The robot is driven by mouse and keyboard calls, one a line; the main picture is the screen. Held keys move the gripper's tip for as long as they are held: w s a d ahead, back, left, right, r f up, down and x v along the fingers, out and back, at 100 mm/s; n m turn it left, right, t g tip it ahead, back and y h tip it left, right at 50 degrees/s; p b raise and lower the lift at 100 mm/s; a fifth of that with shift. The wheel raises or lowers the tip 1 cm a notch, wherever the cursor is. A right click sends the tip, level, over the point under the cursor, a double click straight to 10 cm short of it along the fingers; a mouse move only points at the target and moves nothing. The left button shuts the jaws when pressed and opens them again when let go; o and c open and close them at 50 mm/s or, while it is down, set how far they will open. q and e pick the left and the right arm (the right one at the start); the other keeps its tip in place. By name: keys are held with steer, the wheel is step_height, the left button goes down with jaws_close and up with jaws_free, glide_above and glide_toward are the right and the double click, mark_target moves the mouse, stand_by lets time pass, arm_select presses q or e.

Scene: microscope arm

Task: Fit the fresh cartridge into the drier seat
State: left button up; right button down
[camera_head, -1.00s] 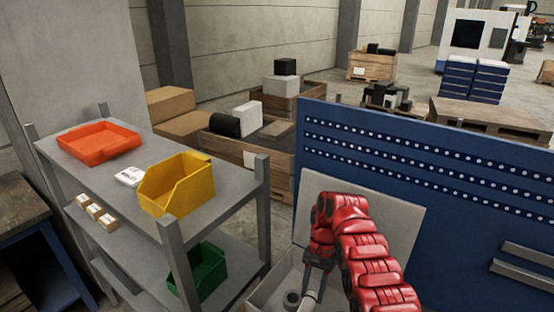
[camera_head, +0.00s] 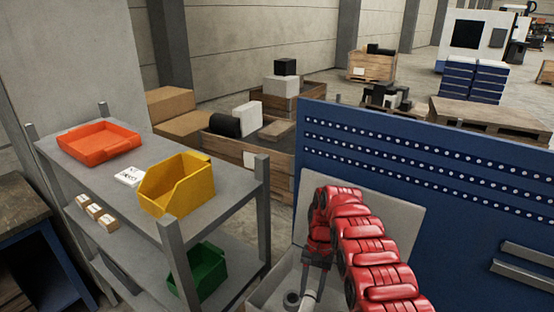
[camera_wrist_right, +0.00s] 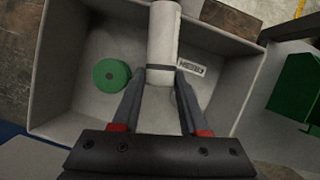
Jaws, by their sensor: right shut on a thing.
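A white cylinder with a dark band, which looks like the cartridge (camera_wrist_right: 163,40), is between the fingers of my right gripper (camera_wrist_right: 161,72) in the right wrist view. The gripper is shut on it at the band, over the inside of a grey open box (camera_wrist_right: 62,100). A small printed label (camera_wrist_right: 191,66) lies on the box floor beside the cylinder; its text is hard to read. I cannot make out the drier seat. My left gripper is out of view.
A green disc (camera_wrist_right: 111,74) lies in the box. A grey shelf (camera_head: 110,178) at left holds an orange bin (camera_head: 98,144), a yellow bin (camera_head: 176,185) and a green bin (camera_head: 205,270). A blue perforated panel (camera_head: 430,200) stands at right.

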steer(key=shift+a+f, duration=0.1)
steer(key=shift+s+d+r+n, duration=0.1)
steer(key=shift+d+r+n, duration=0.1)
steer(key=shift+d+n, duration=0.3)
stand_by(0.5)
